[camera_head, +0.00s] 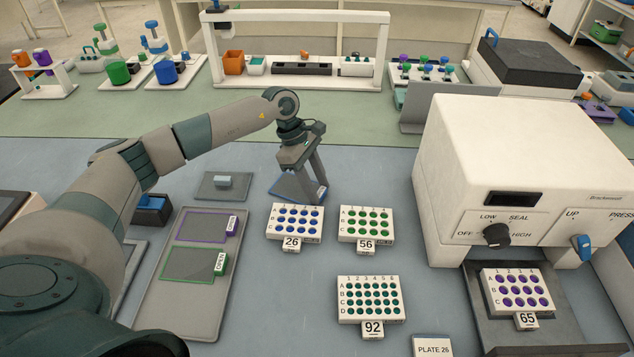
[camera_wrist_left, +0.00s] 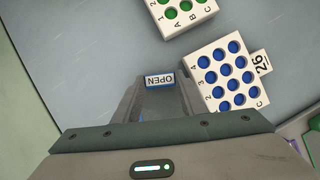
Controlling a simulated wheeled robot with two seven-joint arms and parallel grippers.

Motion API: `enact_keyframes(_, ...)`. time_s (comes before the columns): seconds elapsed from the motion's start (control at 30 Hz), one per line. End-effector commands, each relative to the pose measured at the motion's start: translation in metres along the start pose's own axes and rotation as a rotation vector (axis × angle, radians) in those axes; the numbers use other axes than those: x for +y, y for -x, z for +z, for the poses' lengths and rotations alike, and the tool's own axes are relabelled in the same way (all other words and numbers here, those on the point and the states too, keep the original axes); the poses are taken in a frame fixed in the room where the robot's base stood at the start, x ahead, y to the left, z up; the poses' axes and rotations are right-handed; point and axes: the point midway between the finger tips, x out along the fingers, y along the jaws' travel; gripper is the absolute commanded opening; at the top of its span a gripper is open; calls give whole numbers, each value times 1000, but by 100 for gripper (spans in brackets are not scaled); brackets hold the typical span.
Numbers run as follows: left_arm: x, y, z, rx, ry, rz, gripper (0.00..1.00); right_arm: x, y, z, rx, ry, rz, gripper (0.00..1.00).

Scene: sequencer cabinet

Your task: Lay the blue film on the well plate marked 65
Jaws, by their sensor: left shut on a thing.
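The well plate marked 65 (camera_head: 516,292) has purple wells and lies on the dark tray (camera_head: 492,331) at the front of the white sealer, with its label facing me. My left gripper (camera_head: 301,178) is shut on the blue film (camera_head: 283,189), behind plate 26 and low over the bench. The film's tab shows at its right end. In the left wrist view the film's tab (camera_wrist_left: 160,80) reads OPEN, and my fingers hide most of the film. I cannot tell whether the film touches the bench. My right gripper is not in view.
A grey board (camera_head: 196,312) with purple and green outlined sheets lies left. A PLATE 26 card (camera_head: 432,346) stands in front.

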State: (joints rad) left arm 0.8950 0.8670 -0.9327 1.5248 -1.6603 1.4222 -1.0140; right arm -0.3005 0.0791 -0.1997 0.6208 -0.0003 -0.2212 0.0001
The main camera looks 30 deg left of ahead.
Motion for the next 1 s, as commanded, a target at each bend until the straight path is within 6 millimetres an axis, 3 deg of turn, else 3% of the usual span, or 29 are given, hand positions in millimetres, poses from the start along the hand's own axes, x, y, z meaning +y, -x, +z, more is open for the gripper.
enact_keyframes(0.43, 0, -5, -2, 0, 0, 1, 14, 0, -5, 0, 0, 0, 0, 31)
enact_keyframes(0.47, 0, -4, -2, 0, 0, 2, 42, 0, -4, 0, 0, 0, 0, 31)
enact_keyframes(0.5, 0, -4, -2, -1, 0, 1, 46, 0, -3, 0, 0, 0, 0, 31)
enact_keyframes(1.0, 1, 1, -1, 0, 1, 3, 46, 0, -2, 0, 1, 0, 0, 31)
